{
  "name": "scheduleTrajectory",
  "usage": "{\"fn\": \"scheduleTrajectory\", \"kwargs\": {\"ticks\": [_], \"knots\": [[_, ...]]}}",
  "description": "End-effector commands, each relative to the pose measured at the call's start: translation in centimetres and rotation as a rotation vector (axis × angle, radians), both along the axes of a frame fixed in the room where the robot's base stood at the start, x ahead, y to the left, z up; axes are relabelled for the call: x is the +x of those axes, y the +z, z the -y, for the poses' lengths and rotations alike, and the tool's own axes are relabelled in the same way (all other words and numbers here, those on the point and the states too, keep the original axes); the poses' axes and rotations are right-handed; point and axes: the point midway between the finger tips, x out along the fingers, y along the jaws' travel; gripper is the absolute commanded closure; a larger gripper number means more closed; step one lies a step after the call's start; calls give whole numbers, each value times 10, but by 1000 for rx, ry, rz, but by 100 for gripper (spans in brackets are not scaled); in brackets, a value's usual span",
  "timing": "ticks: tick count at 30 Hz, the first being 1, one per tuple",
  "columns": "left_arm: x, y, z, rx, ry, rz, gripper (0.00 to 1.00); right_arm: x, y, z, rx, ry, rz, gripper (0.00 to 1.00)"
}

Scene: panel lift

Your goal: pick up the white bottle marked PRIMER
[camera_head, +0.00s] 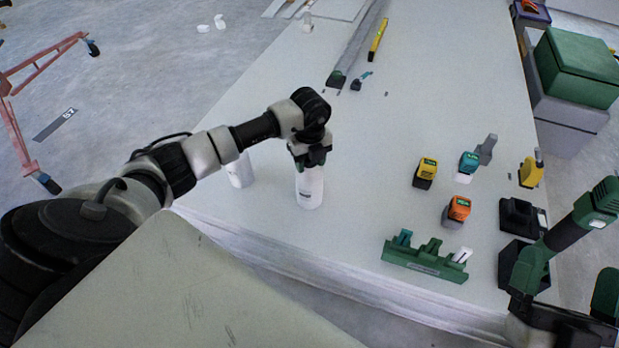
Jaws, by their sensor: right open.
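A white bottle (310,190) stands upright on the pale panel-like table, left of the middle. It has a small dark marking that is too small to read. My left gripper (310,162) points down over this bottle, with its fingers at the bottle's top. The gripper hides the top, and I cannot tell whether the fingers are closed on it. A second white bottle (240,171) stands just to the left, partly behind my left forearm, with no marking readable. My right gripper is not in view.
To the right stand yellow (425,173), teal (468,163) and orange (458,210) tool packs, with a green rack (425,260) in front. A long grey rail (360,42) lies behind. The table's middle is clear.

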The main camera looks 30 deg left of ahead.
Motion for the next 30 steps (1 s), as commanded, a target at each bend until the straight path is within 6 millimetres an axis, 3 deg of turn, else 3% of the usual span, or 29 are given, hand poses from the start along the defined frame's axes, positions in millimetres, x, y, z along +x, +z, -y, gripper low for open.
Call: {"fn": "scheduleTrajectory", "kwargs": {"ticks": [1, 6, 20, 30], "knots": [[0, 0, 0, 0, 0, 0, 76, 0, 0, 0, 0, 0, -1, 9], [0, 0, 0, 0, 0, 0, 100, 0, 0, 0, 0, 0, -1, 9], [0, 4, 0, 0, 0, 2, 100, 2, -1, 0, -4, -1, -18, 9], [1, 26, 0, 1, 0, 3, 100, 13, -22, 2, -63, -13, -219, 9]]}}
